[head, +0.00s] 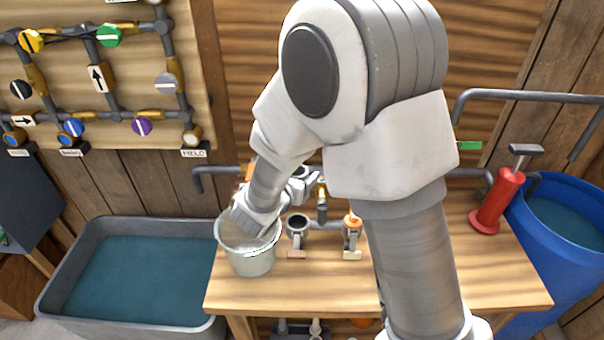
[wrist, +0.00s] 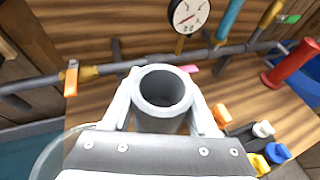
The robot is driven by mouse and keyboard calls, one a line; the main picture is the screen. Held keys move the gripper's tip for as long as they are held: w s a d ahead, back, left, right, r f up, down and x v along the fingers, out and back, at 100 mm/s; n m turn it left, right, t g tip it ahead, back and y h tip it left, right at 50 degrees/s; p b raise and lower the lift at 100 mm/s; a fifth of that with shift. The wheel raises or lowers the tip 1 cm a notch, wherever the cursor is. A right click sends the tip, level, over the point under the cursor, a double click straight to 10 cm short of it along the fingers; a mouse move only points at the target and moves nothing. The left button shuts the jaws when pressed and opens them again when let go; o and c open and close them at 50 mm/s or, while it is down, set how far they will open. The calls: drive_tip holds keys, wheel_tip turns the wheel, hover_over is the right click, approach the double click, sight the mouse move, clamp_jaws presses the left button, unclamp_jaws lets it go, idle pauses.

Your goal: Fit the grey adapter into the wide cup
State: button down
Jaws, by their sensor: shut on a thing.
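My gripper (head: 298,185) reaches over the left of the workbench, in front of the wall pipe. In the wrist view its two fingers (wrist: 163,112) are shut on the grey adapter (wrist: 160,117), a short tube with a thick rim and a dark bore facing up. In the head view the adapter is small and partly covered by the gripper.
A translucent bucket (head: 250,262) stands at the bench's left edge, under my wrist. An orange-topped fitting (head: 352,220) stands right of the cup. A red pump (head: 497,200) is at the right. A gauge (wrist: 190,15) and pipe (wrist: 105,69) run behind.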

drive_tip(key=shift+f+b, duration=1.7)
drive_tip(key=shift+f, duration=1)
drive_tip(key=shift+f+b, duration=0.7)
drive_tip(key=shift+b, duration=0.1)
drive_tip(key=shift+f+b, duration=1.4)
drive_tip(key=shift+b, duration=0.9)
drive_tip(key=shift+c, duration=0.5)
unclamp_jaws()
drive_tip(key=p+v, duration=0.1)
drive_tip(key=v, duration=1.6)
drive_tip(key=shift+s, duration=0.25)
